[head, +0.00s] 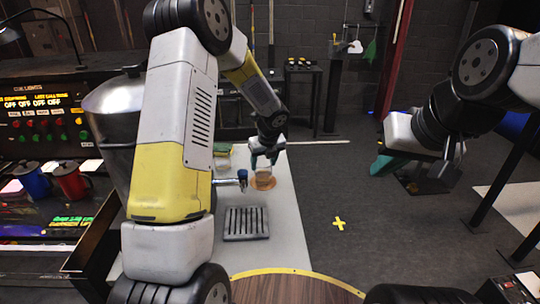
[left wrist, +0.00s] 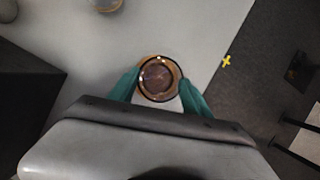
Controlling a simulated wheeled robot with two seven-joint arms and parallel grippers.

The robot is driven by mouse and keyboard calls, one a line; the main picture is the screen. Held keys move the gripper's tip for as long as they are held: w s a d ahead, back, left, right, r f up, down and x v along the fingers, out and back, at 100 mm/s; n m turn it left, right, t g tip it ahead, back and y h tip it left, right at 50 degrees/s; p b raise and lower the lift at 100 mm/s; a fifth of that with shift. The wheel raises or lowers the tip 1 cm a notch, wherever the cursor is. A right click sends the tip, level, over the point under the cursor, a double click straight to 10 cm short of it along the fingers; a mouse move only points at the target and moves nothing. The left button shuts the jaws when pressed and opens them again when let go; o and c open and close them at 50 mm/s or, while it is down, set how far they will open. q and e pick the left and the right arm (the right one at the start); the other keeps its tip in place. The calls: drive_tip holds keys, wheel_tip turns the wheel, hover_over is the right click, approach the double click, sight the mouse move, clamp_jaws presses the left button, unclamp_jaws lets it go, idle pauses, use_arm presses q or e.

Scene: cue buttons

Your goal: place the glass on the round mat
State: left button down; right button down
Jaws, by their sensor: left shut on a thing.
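My left gripper (head: 264,163) is shut on a clear glass (head: 263,173) over the grey tabletop. In the left wrist view the glass (left wrist: 158,78) is between the teal fingers of the left gripper (left wrist: 160,88), seen from above. The orange-brown round mat (head: 264,185) lies on the table under the glass, and its edge shows around the glass in the left wrist view. I cannot tell whether the glass base touches the mat. My right gripper (head: 400,164) hangs at the right, away from the table, with a teal finger showing; its opening is unclear.
A grey slotted tray (head: 246,223) stands nearer on the table. A dark-topped tap (head: 242,178) is left of the mat. Red (head: 71,181) and blue (head: 33,180) mugs and a button panel (head: 40,120) are at left. The floor right of the table is open, with a yellow cross (head: 339,223).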

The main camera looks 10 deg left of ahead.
use_arm(q)
drive_tip(key=shift+c, duration=2.4)
unclamp_jaws()
drive_tip(key=shift+r, duration=0.1)
drive_tip(key=s+a+r+n, duration=0.1)
drive_tip(key=s+r+n, duration=0.4)
drive_tip(key=r, duration=0.4)
drive_tip(key=s+r+n, duration=0.4)
drive_tip(key=s+r, duration=0.4)
drive_tip(key=r, duration=0.2)
drive_tip(key=s+r+n+t+h, duration=0.1)
drive_tip(key=s+r+n+h, duration=0.1)
drive_tip(key=s+n, duration=0.8)
drive_tip(key=s+r+n+t+h, duration=0.1)
drive_tip(key=s+r+n+h, duration=0.1)
drive_tip(key=s+n, duration=0.8)
drive_tip(key=shift+r, duration=0.3)
